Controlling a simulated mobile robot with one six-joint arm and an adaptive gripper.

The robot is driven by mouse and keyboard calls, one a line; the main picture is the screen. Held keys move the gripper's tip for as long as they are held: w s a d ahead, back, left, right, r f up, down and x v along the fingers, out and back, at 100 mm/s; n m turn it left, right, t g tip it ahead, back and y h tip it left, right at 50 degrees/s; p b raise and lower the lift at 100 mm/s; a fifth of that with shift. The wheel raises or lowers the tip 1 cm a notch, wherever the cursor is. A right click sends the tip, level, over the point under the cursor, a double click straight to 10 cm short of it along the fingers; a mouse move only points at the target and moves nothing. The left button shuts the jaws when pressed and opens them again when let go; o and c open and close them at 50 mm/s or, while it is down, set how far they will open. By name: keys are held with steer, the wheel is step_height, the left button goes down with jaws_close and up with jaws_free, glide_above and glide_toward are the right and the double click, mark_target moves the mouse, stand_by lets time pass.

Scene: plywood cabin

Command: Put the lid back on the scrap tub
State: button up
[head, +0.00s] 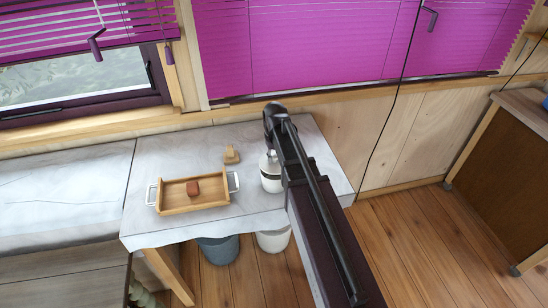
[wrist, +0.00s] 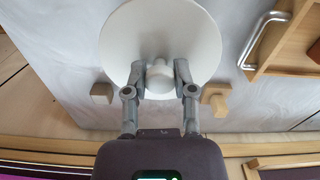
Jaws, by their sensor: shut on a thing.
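My gripper (wrist: 157,76) is shut on the knob of a round white lid (wrist: 165,25), with one grey finger on each side of the knob in the wrist view. In the head view a white tub (head: 271,184) stands on the cloth-covered table beside my arm, with a pale shape just above a dark band on it. My arm partly covers it. The lid hides whatever lies beneath it in the wrist view, so I cannot tell whether it rests on the tub or hangs above it.
A wooden tray (head: 200,204) with metal handles holds a reddish-brown block (head: 193,188), left of the tub. A wooden piece (head: 232,155) stands behind. Another small wooden block (wrist: 101,92) is left of the lid. Grey (head: 218,249) and white (head: 273,241) bins stand under the table.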

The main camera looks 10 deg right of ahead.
mark_target(275, 162)
steer(key=shift+f+b, duration=0.7)
steer(key=shift+f, duration=0.25)
steer(key=shift+f+b, duration=0.6)
stand_by(2.7)
stand_by(0.3)
steer(key=o, duration=0.9)
steer(key=o, duration=0.4)
steer(key=shift+r+p, duration=3.5)
